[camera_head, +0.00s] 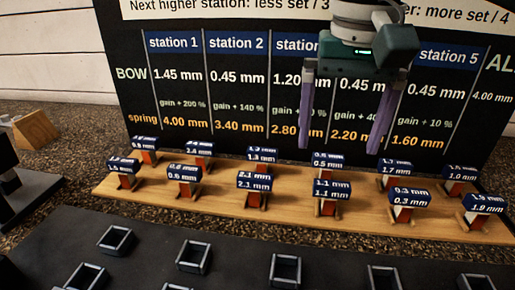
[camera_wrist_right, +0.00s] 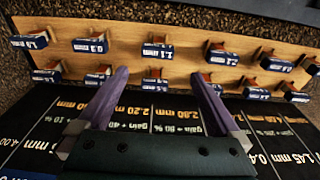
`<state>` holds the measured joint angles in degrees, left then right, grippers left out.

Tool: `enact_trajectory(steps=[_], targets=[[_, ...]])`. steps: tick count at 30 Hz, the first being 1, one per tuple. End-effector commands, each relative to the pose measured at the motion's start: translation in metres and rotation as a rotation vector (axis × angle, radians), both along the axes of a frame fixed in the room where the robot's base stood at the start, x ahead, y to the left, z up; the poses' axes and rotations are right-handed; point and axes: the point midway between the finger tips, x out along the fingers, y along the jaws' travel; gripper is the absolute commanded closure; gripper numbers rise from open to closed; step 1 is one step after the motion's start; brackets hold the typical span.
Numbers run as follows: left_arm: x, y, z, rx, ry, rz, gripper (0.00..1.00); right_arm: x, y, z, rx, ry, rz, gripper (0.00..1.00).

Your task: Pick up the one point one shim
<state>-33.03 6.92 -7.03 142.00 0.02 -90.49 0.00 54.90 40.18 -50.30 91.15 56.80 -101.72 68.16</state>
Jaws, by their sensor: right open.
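The 1.1 mm shim (camera_head: 331,189) has a dark blue label and stands in the front row on the wooden rack (camera_head: 275,220). It also shows in the right wrist view (camera_wrist_right: 157,50), near the middle of its row. My right gripper (camera_head: 338,148) is open, with two long purple fingers pointing down above the rack. Its fingers (camera_wrist_right: 159,74) frame the part of the rack around the 1.1 mm shim in the wrist view, and nothing is between them. My left gripper is not in view.
Other labelled shims stand close by: the 0.5 mm (camera_head: 328,161) just behind, the 2.1 mm (camera_head: 254,181) to the left and the 0.3 mm (camera_head: 409,197) to the right. A black station board (camera_head: 135,100) rises behind. Open square dark trays (camera_head: 193,257) sit in front.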

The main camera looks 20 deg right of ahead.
Motion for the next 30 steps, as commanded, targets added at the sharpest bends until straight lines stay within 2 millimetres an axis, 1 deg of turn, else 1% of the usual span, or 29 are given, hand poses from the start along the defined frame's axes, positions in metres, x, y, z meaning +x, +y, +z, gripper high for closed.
enact_trajectory(steps=[6, 13, 18, 21, 24, 30], targets=[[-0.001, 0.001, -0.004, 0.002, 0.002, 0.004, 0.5, 0.002, -0.003, -0.032, -0.002, 0.003, -0.007, 0.0], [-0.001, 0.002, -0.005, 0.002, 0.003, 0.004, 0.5, 0.003, -0.006, -0.053, -0.002, 0.003, -0.004, 0.0], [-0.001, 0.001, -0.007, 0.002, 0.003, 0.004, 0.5, 0.001, -0.011, -0.081, -0.002, 0.003, -0.004, 0.0], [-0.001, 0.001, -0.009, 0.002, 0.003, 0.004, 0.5, 0.002, -0.012, -0.093, -0.003, 0.002, -0.004, 0.0], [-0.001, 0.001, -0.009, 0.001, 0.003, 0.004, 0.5, 0.003, -0.012, -0.097, -0.002, -0.001, -0.003, 0.0], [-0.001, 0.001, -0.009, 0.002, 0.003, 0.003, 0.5, 0.003, -0.012, -0.096, -0.003, -0.001, -0.002, 0.01]])
